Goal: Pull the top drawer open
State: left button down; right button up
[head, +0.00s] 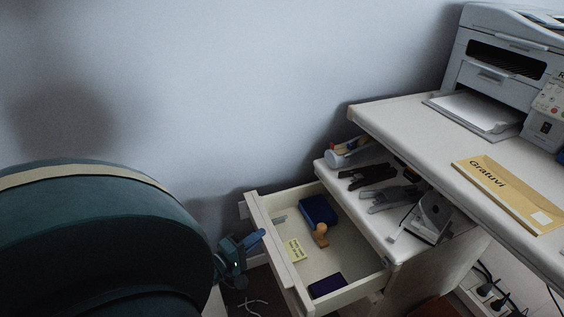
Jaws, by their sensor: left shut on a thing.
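The top drawer (278,259) of a low white cabinet is pulled out and stands open toward the left. Inside it lie a blue box (318,211), a wooden stamp (321,236), a yellow note (295,250) and a dark purple item (327,286). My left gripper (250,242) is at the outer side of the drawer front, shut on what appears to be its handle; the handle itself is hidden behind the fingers. My right gripper is not in view.
The cabinet top (382,212) holds a tape dispenser (354,152), staplers (393,194) and other office items. A desk (420,138) at the right carries a printer (499,75) and a yellow envelope (508,190). Cables (491,283) hang below the desk.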

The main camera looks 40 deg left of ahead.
pick_arm(q)
jog(key=s+a, duration=0.2)
jog(key=s, duration=0.4)
jog(key=shift+a+p, duration=0.3)
jog(key=shift+p, duration=0.15)
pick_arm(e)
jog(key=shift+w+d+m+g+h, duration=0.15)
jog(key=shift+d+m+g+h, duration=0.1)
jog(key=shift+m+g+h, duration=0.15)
pick_arm(q)
jog(key=shift+s, duration=0.1)
jog(key=c, duration=1.6)
grip_release()
jog(key=shift+o, duration=0.2)
jog(key=s+p, duration=0.1)
jog(key=s, duration=1.2)
jog(key=shift+p, duration=0.4)
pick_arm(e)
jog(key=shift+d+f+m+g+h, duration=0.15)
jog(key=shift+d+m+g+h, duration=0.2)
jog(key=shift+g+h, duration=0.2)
pick_arm(q)
jog(key=shift+s, duration=0.1)
